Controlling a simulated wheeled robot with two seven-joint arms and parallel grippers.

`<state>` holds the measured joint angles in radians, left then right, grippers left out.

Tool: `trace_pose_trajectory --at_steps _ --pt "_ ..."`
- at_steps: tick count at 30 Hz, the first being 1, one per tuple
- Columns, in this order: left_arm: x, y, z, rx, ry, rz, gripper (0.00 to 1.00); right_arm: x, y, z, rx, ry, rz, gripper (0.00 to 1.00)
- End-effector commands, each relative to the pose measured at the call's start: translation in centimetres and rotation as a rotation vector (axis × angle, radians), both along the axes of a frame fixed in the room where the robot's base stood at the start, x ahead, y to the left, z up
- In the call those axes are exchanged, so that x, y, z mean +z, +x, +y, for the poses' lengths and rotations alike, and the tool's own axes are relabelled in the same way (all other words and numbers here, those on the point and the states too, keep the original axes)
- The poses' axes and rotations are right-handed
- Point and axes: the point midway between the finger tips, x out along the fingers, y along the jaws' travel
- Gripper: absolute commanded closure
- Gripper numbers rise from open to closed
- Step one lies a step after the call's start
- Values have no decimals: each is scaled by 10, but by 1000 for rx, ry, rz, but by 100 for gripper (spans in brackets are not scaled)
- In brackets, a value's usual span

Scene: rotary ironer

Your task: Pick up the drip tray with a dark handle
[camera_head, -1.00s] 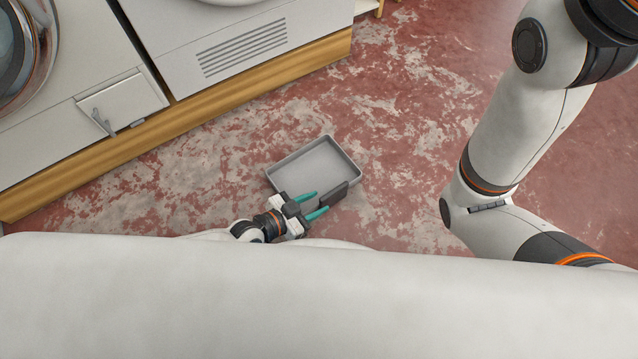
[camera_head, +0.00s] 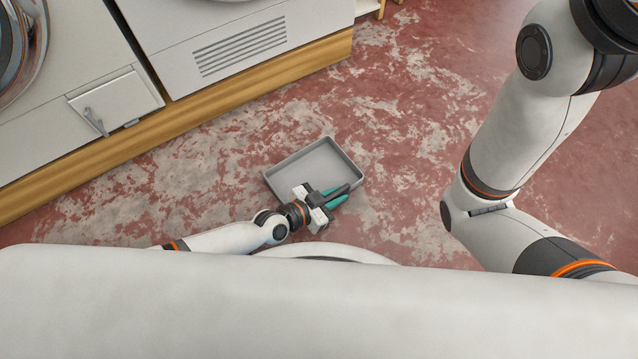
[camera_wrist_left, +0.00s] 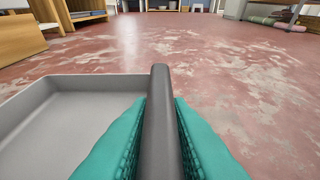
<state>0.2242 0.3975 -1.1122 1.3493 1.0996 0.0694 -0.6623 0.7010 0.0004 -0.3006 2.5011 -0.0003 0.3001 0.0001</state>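The grey rectangular drip tray (camera_head: 306,163) lies on the floor in the head view, its open side up. Its dark handle (camera_head: 343,189) is on the near right side. My left gripper (camera_head: 336,196) has its teal fingers on both sides of the handle. In the left wrist view, the dark bar of the handle (camera_wrist_left: 160,120) runs between the two finger pads, which press close against it; the tray (camera_wrist_left: 75,100) shows to the left. The left gripper looks shut on the handle. My right gripper is out of view; only the right arm's links show.
White machines on a wooden plinth (camera_head: 190,115) stand at the upper left, one with a small flap (camera_head: 117,103). The worn red floor (camera_head: 410,120) around the tray is clear. Wooden furniture (camera_wrist_left: 20,40) stands farther off in the left wrist view.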

Motion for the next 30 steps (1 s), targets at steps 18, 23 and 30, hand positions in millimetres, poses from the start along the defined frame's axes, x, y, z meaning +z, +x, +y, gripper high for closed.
trace_pose_trajectory --at_steps 18,23,30 --pt "13 0 0 2 -2 0 100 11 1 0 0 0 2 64" --pt "34 0 0 1 -2 -1 100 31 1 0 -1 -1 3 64" --pt "76 0 0 1 -2 -1 100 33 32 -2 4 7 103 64"
